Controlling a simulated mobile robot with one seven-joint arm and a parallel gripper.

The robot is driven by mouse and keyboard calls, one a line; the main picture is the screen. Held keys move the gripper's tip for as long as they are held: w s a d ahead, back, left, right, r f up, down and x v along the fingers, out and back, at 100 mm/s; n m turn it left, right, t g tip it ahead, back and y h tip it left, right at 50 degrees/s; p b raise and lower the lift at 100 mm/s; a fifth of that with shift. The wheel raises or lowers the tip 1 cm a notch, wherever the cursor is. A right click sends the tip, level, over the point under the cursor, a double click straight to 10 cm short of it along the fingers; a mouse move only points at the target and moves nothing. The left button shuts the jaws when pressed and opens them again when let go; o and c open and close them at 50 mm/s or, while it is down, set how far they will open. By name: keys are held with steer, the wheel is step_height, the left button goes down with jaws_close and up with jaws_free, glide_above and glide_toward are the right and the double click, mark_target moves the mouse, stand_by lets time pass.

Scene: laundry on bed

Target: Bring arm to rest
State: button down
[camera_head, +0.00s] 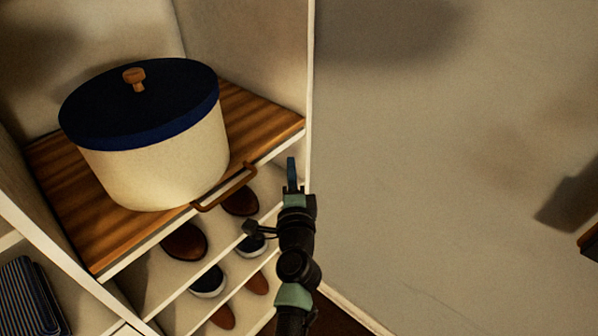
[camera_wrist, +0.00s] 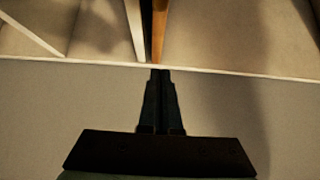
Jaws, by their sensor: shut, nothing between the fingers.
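My gripper (camera_head: 291,175) is shut and empty at the end of my raised arm, in the middle of the head view. It appears in front of the shelf unit's right side, just right of the brown handle (camera_head: 226,188) at the wooden shelf's front edge. I cannot tell whether it touches the unit. In the wrist view my gripper (camera_wrist: 160,74) shows its two dark fingers together, pointing toward a pale edge and a narrow brown strip.
A cream basket (camera_head: 160,165) with a dark blue lid (camera_head: 140,105) stands on the wooden shelf (camera_head: 70,205). Shoes (camera_head: 184,242) sit on racks below. Striped folded cloth (camera_head: 30,295) lies at lower left. A bare wall (camera_head: 440,170) fills the right, with a dark object (camera_head: 575,200) at the edge.

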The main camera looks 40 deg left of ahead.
steer(key=v, duration=0.6)
steer(key=shift+f, duration=0.2)
steer(key=shift+s, duration=0.1)
steer(key=w+d+r+n+t+p, duration=0.1)
steer(key=w+d+r+n+t, duration=0.2)
steer(key=r, duration=0.8)
steer(key=d+r+n+t+h+p, duration=0.15)
steer(key=d+r, duration=0.35)
steer(key=r, duration=0.6)
steer(key=w+d+r+n+t+p, duration=0.2)
steer(key=d+r+n, duration=0.2)
steer(key=r, duration=0.7)
steer(key=s+d+r+t+h+p, duration=0.1)
steer(key=s+d+r+t+h, duration=0.1)
steer(key=r, duration=0.6)
steer(key=s+d+r+t+h+p, duration=0.1)
steer(key=s+d+r+t+h, duration=0.2)
steer(key=s+d+r+h, duration=0.2)
steer(key=s+d+r+t+h+p, duration=0.1)
steer(key=s+d+r, duration=0.4)
steer(key=d+r, duration=0.5)
steer(key=r+n+t+h, duration=0.1)
steer(key=h, duration=0.1)
steer(key=shift+s+r+t+h, duration=0.3)
steer(key=shift+r+t+h, duration=0.05)
steer(key=shift+r, duration=0.05)
